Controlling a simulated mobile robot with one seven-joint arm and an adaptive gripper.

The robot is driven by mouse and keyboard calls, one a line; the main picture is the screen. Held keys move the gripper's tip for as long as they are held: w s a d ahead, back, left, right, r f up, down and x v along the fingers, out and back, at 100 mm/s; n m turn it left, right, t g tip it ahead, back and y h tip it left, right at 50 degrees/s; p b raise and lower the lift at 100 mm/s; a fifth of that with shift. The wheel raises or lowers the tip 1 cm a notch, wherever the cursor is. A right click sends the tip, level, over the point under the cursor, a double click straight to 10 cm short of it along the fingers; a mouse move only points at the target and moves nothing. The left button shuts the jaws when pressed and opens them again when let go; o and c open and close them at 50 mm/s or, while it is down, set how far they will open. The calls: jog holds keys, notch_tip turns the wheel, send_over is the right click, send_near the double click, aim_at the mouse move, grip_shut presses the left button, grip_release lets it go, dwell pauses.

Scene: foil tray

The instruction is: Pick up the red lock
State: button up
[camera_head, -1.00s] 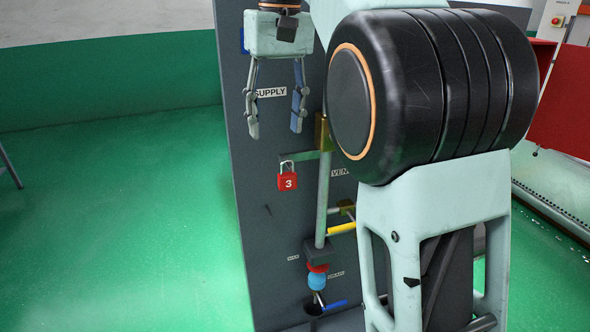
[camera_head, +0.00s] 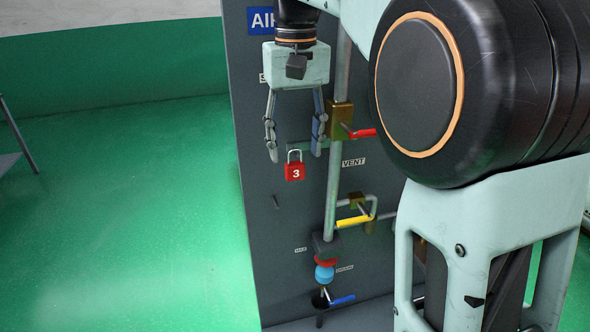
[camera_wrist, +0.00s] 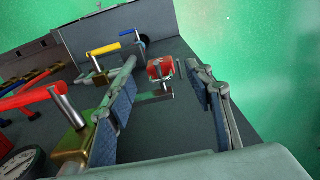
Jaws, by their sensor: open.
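The red lock (camera_head: 295,171) bears a white 3 and has a silver shackle. It hangs upright by its shackle at a grey bracket (camera_head: 308,146) on the dark panel. In the wrist view the lock (camera_wrist: 160,69) shows ahead, between the two fingers and beyond their tips. My gripper (camera_head: 296,155) points down, open and empty, just above the lock in the head view, with one finger to each side. In the wrist view my gripper (camera_wrist: 165,68) has its fingers wide apart, with nothing between their pads.
Right of the lock, a pipe (camera_head: 335,182) runs down the panel (camera_head: 262,215). A brass valve with a red handle (camera_head: 362,133) is close by. A yellow-handled valve (camera_head: 353,221) and blue handle (camera_head: 342,300) are lower. Left of the panel is open green floor.

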aim_at(295, 148)
jog(key=shift+f, duration=1.6)
jog(key=c, duration=1.3)
jog(key=shift+o, duration=0.2)
jog(key=shift+r, duration=0.25)
